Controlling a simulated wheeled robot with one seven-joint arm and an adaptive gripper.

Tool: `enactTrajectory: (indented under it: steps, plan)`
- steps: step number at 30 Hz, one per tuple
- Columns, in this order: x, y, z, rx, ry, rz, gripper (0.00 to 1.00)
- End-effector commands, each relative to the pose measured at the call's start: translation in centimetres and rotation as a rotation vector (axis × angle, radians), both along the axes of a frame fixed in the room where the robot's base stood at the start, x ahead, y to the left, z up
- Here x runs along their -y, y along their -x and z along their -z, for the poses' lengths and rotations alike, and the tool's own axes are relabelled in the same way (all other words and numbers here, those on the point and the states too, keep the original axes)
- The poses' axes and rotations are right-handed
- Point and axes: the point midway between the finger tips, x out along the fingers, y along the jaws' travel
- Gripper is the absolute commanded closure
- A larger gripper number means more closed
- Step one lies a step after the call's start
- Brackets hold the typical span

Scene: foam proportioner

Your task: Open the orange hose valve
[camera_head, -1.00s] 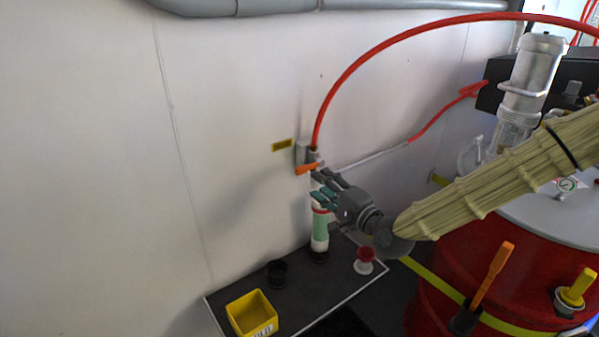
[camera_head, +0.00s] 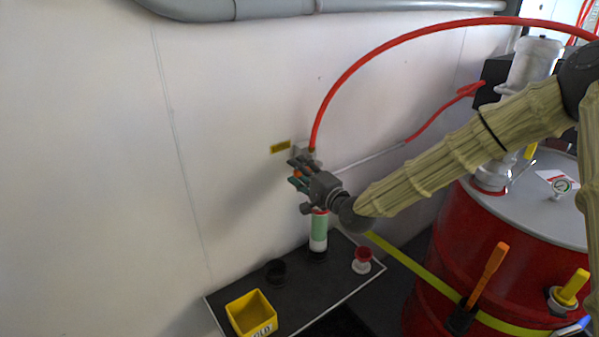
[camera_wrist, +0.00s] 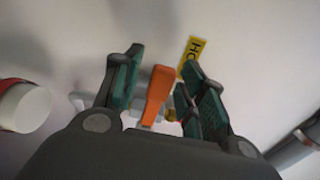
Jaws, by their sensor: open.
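The orange valve handle (camera_wrist: 157,92) shows in the wrist view between the two green-padded fingers of my gripper (camera_wrist: 160,98). A gap shows on each side of the handle, so the fingers are open and around it, not visibly touching. In the head view my gripper (camera_head: 299,173) is at the wall valve, and only a small bit of the orange handle (camera_head: 297,174) shows between the fingers. The red hose (camera_head: 341,89) rises from the valve and arcs to the right. Most of the valve body is hidden by my gripper.
A green-and-white cylinder (camera_head: 319,232) stands just below my gripper on a dark shelf (camera_head: 309,279). A yellow bin (camera_head: 251,314) and a red-topped piece (camera_head: 362,259) are also there. A red drum (camera_head: 455,240) stands at the right. The wall at left is clear.

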Motion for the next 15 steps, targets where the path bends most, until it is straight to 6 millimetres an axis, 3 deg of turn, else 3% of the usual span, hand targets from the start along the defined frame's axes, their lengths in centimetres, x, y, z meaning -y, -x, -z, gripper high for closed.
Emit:
enactTrajectory:
  steps: [3,9,15]
  plan:
    - [0.01,0.02,0.01,0.0,0.0,0.0,0.63]
    - [0.04,0.03,0.01,0.0,0.0,0.0,0.99]
    - [0.05,0.04,0.03,0.0,0.0,0.0,1.0]
